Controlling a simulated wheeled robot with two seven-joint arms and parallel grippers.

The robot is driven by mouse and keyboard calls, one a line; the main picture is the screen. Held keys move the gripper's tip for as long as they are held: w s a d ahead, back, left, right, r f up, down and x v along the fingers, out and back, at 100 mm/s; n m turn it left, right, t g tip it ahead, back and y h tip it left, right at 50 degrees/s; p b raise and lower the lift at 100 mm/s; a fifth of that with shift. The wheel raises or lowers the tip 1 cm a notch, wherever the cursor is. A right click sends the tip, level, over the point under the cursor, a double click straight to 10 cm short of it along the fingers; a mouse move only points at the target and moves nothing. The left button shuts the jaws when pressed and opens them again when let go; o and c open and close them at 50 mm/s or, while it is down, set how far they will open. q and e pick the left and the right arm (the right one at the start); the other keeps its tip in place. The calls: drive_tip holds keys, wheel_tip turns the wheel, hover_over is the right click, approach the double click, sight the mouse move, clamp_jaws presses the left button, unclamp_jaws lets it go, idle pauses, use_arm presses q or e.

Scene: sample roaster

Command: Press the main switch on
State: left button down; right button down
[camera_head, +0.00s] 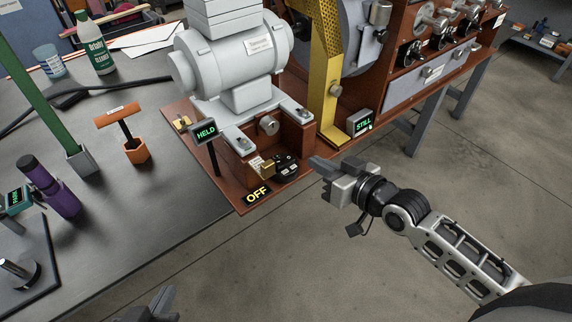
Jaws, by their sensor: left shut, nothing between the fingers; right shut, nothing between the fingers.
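A black switch-like part (287,169), which looks like the main switch, sits low at the front corner of the red-brown machine base. An OFF sign (257,195) stands in front, in yellow letters. My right gripper (317,164) is shut and empty, a little to the right of the switch and apart from it in the picture. My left gripper (165,298) is shut and empty at the bottom edge, only partly in view, well below and left of the switch.
A HELD display (205,131) on a post stands left of the switch, and a STILL display (362,122) to the right. A grey motor (235,60) is behind. An orange T-handle tool (128,130) stands on the dark table (150,210). Open floor lies front right.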

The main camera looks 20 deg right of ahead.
use_arm(q)
drive_tip(key=shift+s, duration=0.1)
use_arm(e)
drive_tip(key=b, duration=0.1)
hover_over(285, 172)
drive_tip(key=shift+w+d+f, duration=0.15)
drive_tip(key=shift+d+f, duration=0.05)
drive_tip(key=shift+f, duration=0.4)
drive_tip(key=shift+w+d+f, duration=0.15)
drive_tip(key=shift+d+f, duration=0.05)
drive_tip(key=shift+f, duration=0.4)
drive_tip(key=f, duration=0.2)
drive_tip(key=shift+s+a+f+b, duration=0.15)
drive_tip(key=shift+s+f+b, duration=0.1)
drive_tip(key=shift+f+b, duration=0.15)
drive_tip(key=shift+f, duration=0.3)
drive_tip(key=shift+a+f, duration=0.15)
drive_tip(key=shift+f, duration=0.1)
use_arm(q)
drive_tip(key=shift+w+f, duration=0.25)
drive_tip(key=shift+f, duration=0.05)
use_arm(e)
drive_tip(key=shift+a, duration=0.1)
